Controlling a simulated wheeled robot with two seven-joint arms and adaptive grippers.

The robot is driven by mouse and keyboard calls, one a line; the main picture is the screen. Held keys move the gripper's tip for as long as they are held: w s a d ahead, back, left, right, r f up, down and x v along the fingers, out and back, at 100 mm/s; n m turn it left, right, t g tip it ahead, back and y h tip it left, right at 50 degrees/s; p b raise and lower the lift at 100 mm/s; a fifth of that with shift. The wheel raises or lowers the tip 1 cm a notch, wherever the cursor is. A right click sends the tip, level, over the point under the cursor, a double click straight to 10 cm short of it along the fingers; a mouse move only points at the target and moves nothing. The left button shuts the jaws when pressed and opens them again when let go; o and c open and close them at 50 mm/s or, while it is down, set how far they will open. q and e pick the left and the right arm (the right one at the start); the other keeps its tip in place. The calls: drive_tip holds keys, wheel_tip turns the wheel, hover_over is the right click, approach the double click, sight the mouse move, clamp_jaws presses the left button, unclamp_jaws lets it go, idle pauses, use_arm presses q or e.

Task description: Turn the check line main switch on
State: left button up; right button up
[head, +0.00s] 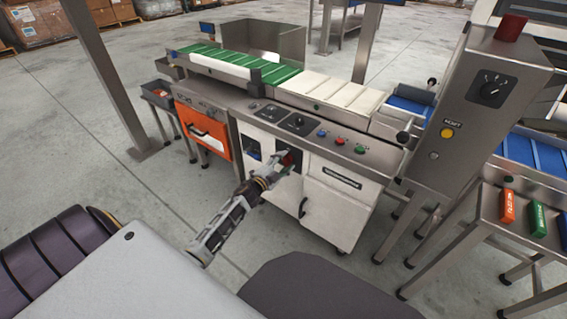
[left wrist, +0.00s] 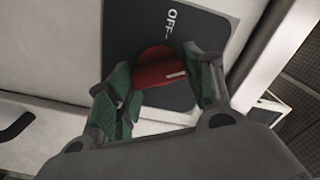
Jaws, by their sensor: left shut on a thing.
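The main switch is a red rotary knob (left wrist: 158,70) on a dark plate (left wrist: 125,40) marked OFF, on the white front of the check line cabinet (head: 335,205). A white line on the knob points to the right in the left wrist view, while the OFF mark is above it. In the head view a bit of the red knob (head: 287,158) shows past my gripper. My left gripper (left wrist: 158,88) is shut on the knob, its green-padded fingers on either side; it also shows in the head view (head: 276,168). My right gripper is not in view.
Above the switch is a sloped panel with black dials (head: 298,122) and blue, red and green buttons (head: 341,140). An orange-fronted unit (head: 207,134) stands to the left. A grey control post (head: 483,115) with a black rotary selector stands to the right. The floor in front is clear.

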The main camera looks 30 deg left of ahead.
use_arm(q)
drive_tip(key=shift+f+m, duration=0.15)
drive_tip(key=shift+m, duration=1.05)
drive_tip(key=m+b, duration=0.1)
drive_tip(key=m, duration=0.2)
drive_tip(key=shift+m, duration=0.5)
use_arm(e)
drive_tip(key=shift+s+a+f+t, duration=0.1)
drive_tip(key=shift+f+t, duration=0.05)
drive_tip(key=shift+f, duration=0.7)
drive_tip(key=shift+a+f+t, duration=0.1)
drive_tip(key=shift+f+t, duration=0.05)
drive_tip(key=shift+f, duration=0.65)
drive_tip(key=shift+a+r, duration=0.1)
use_arm(q)
drive_tip(key=o, duration=1)
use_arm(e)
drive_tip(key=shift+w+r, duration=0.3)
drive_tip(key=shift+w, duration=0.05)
use_arm(q)
drive_tip(key=shift+s, duration=0.1)
drive_tip(key=shift+s+a, duration=0.2)
drive_tip(key=shift+s, duration=2.8)
drive_tip(key=shift+s+a, duration=0.2)
drive_tip(key=shift+s, duration=2.75)
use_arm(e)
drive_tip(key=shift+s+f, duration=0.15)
